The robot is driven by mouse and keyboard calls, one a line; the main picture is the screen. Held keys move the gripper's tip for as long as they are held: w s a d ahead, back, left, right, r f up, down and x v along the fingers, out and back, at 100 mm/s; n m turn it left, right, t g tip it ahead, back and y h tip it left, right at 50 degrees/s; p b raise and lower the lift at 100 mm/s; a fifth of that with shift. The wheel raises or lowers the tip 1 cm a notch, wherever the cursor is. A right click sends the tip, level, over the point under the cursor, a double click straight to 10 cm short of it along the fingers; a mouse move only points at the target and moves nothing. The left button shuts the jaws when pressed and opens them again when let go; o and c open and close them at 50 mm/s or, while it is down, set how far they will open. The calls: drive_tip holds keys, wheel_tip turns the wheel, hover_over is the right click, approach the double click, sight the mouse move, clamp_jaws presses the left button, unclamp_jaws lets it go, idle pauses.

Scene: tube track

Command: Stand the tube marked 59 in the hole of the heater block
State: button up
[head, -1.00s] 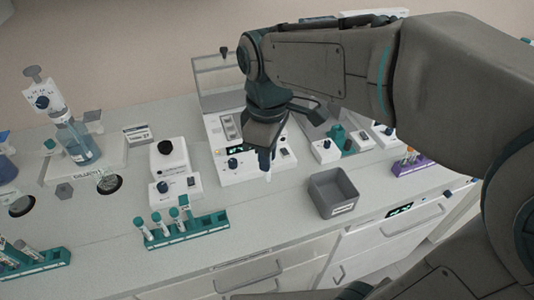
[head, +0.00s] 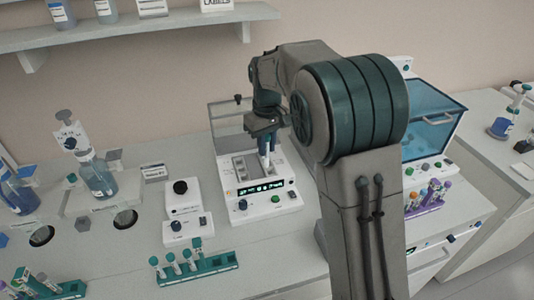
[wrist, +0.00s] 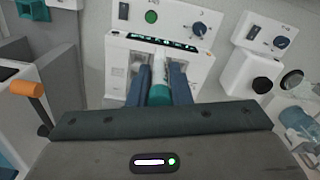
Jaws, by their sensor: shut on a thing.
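My gripper (wrist: 161,88) is shut on a tube (wrist: 159,72) with a teal cap and pale body, seen between the two dark blue fingers in the wrist view. Its marking cannot be read. In the head view my gripper (head: 267,155) is over the white heater block (head: 273,203), which has a lit display, knobs, a grey well area and a raised clear lid. The heater block also shows in the wrist view (wrist: 190,62). The tube's lower end and the hole beneath it are hidden, so I cannot tell whether the tube is in the hole.
A teal rack (head: 203,270) with several tubes stands in front. A white device with a black top (head: 183,197) is left of the heater block. A purple rack (head: 427,203) with tubes is at right. A shelf (head: 130,35) hangs above.

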drive_tip(key=w+d+f+m+b, duration=0.1)
drive_tip(key=w+f+m, duration=0.1)
drive_tip(key=w+f, duration=0.5)
drive_tip(key=shift+w+f, duration=0.15)
drive_tip(key=shift+f, duration=0.35)
drive_tip(key=shift+d+f+b, duration=0.15)
drive_tip(key=shift+f+b, duration=0.3)
idle(0.7)
drive_tip(key=shift+f+b, duration=0.3)
drive_tip(key=shift+f, duration=0.25)
drive_tip(key=shift+f+b, duration=0.45)
drive_tip(key=shift+f, duration=0.2)
drive_tip(key=o, duration=0.8)
